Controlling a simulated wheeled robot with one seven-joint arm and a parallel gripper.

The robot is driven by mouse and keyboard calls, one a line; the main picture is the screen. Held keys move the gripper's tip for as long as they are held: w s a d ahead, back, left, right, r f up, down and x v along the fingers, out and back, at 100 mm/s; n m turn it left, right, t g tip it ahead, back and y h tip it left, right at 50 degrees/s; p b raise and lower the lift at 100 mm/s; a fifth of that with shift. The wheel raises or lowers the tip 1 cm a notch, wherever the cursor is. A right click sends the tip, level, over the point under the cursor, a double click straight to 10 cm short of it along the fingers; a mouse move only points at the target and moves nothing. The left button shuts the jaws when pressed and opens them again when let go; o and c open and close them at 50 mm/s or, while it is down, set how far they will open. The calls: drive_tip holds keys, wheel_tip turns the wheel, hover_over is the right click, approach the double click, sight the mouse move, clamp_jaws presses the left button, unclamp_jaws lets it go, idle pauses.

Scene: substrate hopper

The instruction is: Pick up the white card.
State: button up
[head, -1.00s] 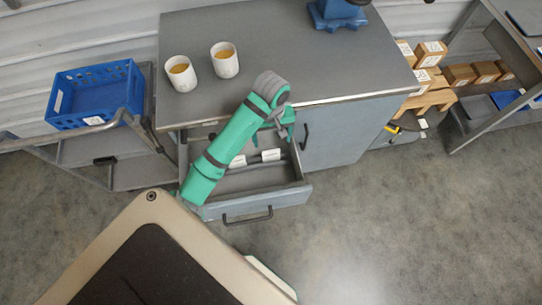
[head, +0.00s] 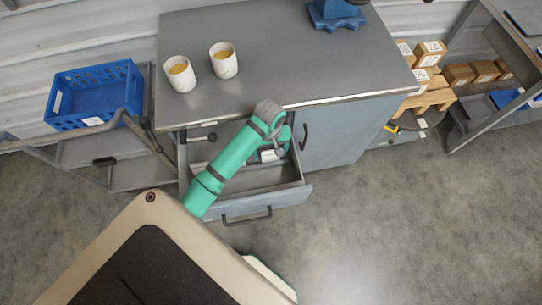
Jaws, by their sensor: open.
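A small white card (head: 268,155) shows inside the open drawer (head: 288,193) of the grey cabinet, towards its right side. My green arm crosses over the drawer from the lower left and bends down at its right end. My gripper (head: 277,150) is low over the drawer, right beside the card. It is open, but my arm and wrist hide most of its fingers. I cannot tell whether the fingers touch the card. The left part of the drawer's inside is partly behind my arm.
A blue crate (head: 95,98) sits on a cart at left. The drawer walls surround my gripper.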

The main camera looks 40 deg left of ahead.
sight(271, 154)
drive_tip(key=shift+d, duration=0.1)
drive_tip(key=c, duration=1.1)
drive_tip(key=shift+c, duration=0.2)
wheel_tip(271, 154, up, 10)
